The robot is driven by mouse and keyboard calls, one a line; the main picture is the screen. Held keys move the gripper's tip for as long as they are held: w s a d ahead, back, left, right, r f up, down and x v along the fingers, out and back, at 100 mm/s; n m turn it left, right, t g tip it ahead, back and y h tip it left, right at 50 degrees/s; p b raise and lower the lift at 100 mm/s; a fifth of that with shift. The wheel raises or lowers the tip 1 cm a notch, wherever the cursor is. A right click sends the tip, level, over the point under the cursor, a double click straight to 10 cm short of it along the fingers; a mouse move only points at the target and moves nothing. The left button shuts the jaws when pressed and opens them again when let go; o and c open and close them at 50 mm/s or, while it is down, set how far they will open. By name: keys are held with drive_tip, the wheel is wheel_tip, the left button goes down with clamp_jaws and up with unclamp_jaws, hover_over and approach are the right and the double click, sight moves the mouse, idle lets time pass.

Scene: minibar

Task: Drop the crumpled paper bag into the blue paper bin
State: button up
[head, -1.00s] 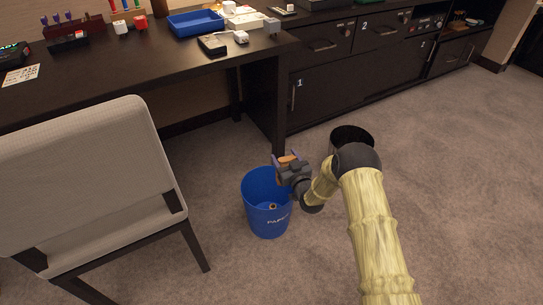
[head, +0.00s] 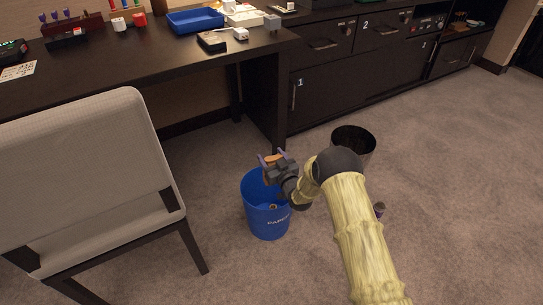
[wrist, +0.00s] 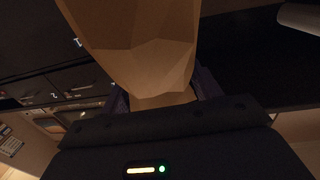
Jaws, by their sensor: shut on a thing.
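The blue paper bin (head: 262,217) stands on the carpet beside the desk in the head view, its open top facing up. My gripper (head: 270,161) is over the bin's back right rim and is shut on the crumpled paper bag. The bag shows as a small brown patch (head: 272,157) between the fingers in the head view. In the wrist view the tan, faceted bag (wrist: 135,50) fills the upper middle, between the purple fingers. A small round thing (head: 272,206) shows at the bin's front; I cannot tell what it is.
A dark bin (head: 352,140) stands right of the blue bin, partly behind my arm. A small object (head: 379,209) lies on the carpet right of my arm. A grey chair (head: 85,170) stands at left. The dark desk (head: 130,65) holds a blue tray (head: 195,20).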

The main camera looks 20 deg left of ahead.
drive_tip(key=shift+f+b, duration=0.6)
drive_tip(key=shift+f, duration=0.75)
drive_tip(key=o, duration=1.2)
drive_tip(key=shift+o, duration=0.2)
drive_tip(key=shift+s+d, duration=0.1)
drive_tip(key=p+v, duration=0.6)
drive_tip(key=v, duration=1.1)
drive_tip(key=shift+p, duration=0.35)
drive_tip(key=shift+r, duration=0.1)
